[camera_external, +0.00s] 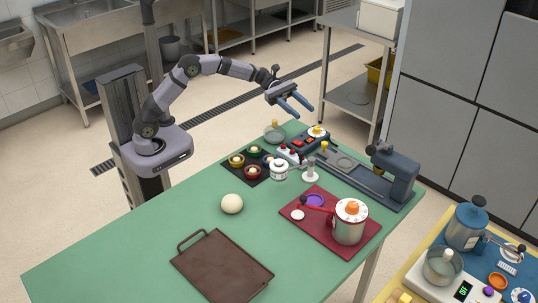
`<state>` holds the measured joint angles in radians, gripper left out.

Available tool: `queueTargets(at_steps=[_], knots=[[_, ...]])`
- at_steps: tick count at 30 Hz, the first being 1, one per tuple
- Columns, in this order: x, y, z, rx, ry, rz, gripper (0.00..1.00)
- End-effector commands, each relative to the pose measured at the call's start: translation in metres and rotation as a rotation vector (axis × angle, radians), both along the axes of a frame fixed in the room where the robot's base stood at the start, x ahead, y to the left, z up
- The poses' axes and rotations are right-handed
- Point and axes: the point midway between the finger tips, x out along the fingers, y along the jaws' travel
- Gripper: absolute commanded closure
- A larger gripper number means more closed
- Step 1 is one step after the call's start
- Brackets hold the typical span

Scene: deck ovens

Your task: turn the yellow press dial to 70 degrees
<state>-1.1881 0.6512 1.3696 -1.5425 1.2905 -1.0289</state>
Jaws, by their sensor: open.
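A yellow dial (317,131) with a white disc around it sits on a dark control box (303,143) at the far edge of the green table; it looks like the press dial. Its angle is too small to read. A dark blue-grey press (403,172) stands on its base to the right of the box. My gripper (300,112), with two blue fingers, is open and empty. It hangs in the air above and slightly left of the dial, apart from it.
Red buttons and a white pot (279,170) are close to the dial. A dark tray of small bowls (237,160) lies left. A red mat (332,246) with a steel pot (350,222), a dough ball (232,204) and a brown tray (221,266) are nearer. The table's left part is clear.

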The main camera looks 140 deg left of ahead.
Motion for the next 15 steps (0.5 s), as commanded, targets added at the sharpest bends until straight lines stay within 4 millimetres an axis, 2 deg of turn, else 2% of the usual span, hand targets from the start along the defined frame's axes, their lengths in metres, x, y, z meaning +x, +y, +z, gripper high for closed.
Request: queueTargets(at_steps=[1, 6, 9, 15], knots=[[-0.012, 0.023, -0.005, -0.037, -0.037, 0.049, 0.56], [-0.048, 0.079, -0.001, -0.134, -0.149, 0.164, 0.56], [-0.042, 0.072, -0.037, -0.138, -0.137, 0.152, 0.56], [-0.042, 0.071, -0.084, -0.130, -0.137, 0.151, 0.56]])
